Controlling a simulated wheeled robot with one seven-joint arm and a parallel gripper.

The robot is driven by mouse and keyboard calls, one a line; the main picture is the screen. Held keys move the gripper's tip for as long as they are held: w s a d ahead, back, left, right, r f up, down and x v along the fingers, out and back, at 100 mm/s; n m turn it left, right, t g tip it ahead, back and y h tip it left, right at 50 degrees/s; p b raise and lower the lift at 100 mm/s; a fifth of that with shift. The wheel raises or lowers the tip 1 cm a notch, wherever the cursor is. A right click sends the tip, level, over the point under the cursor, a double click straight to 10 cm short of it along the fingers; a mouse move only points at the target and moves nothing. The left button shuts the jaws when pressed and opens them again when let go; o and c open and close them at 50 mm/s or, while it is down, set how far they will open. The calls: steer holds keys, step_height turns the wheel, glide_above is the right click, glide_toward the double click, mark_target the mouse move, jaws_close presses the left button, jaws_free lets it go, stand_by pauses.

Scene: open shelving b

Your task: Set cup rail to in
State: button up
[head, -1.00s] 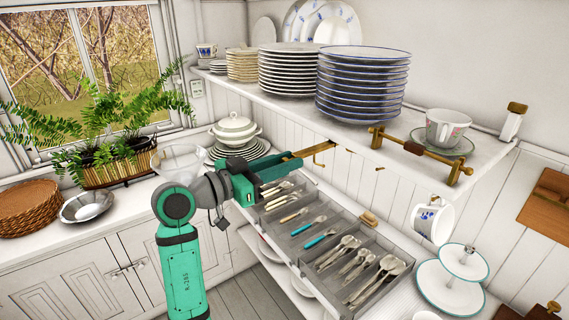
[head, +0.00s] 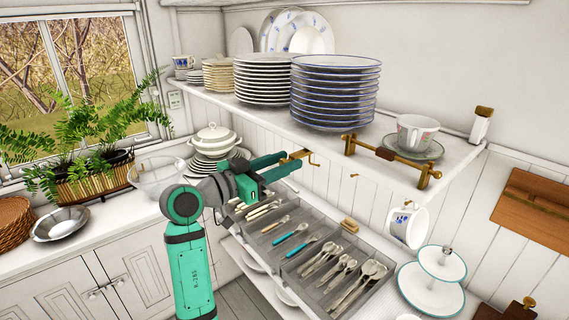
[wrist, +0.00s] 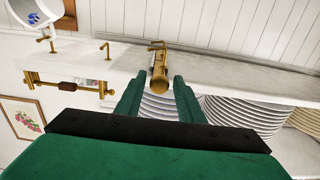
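The cup rail appears to be the brass bar (head: 302,154) sticking out below the shelf's underside, with small hooks near it. Its rounded end also shows in the wrist view (wrist: 158,77). My gripper (head: 293,161) is level with the bar's outer end, under the shelf edge. In the wrist view my gripper (wrist: 157,85) has its two green fingers apart, one on each side of the brass end, with a gap visible on both sides. The far part of the bar is hidden under the shelf.
The shelf (head: 270,115) above holds plate stacks (head: 335,92) and a cup (head: 416,132). A brass-bracketed roller (head: 385,153) sits at its edge. A cup (head: 407,225) hangs below. A cutlery tray (head: 300,240) lies beneath my gripper.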

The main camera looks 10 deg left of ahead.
steer(key=shift+a, duration=0.1)
steer(key=v, duration=1.1)
